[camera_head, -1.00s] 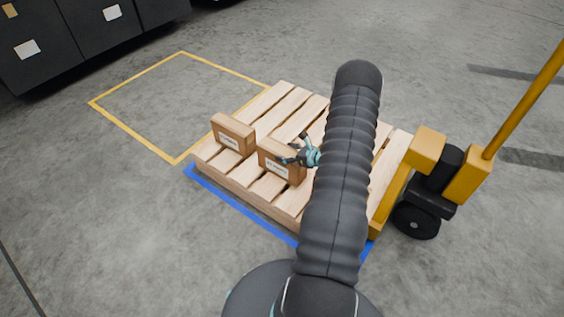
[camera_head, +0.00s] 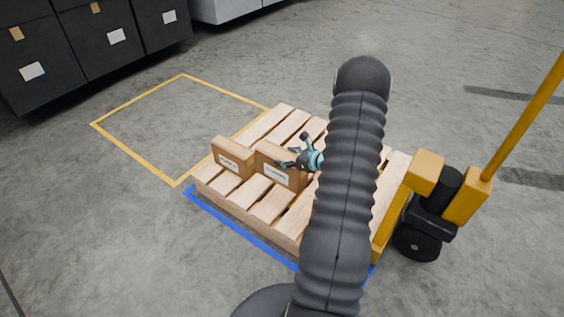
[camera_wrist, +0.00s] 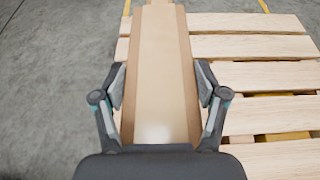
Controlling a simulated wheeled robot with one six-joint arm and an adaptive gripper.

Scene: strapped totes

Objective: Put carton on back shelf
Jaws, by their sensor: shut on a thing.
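My gripper (camera_head: 297,160) is at the top of a brown carton (camera_head: 277,173) with a white label on its front, on the wooden pallet. In the wrist view, the gripper (camera_wrist: 160,100) has one finger on each long side of the carton (camera_wrist: 160,75), shut on it. The carton stands upright; I cannot tell whether its base touches the slats. A second brown labelled carton (camera_head: 232,157) stands close to its left on the pallet. No shelf can be made out in these views.
The wooden pallet (camera_head: 268,209) sits within blue floor tape (camera_head: 240,228). A yellow pallet jack (camera_head: 425,175) stands at its right. A yellow-taped floor square (camera_head: 160,120) at the left is empty. Dark bins (camera_head: 100,50) stand at the back left.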

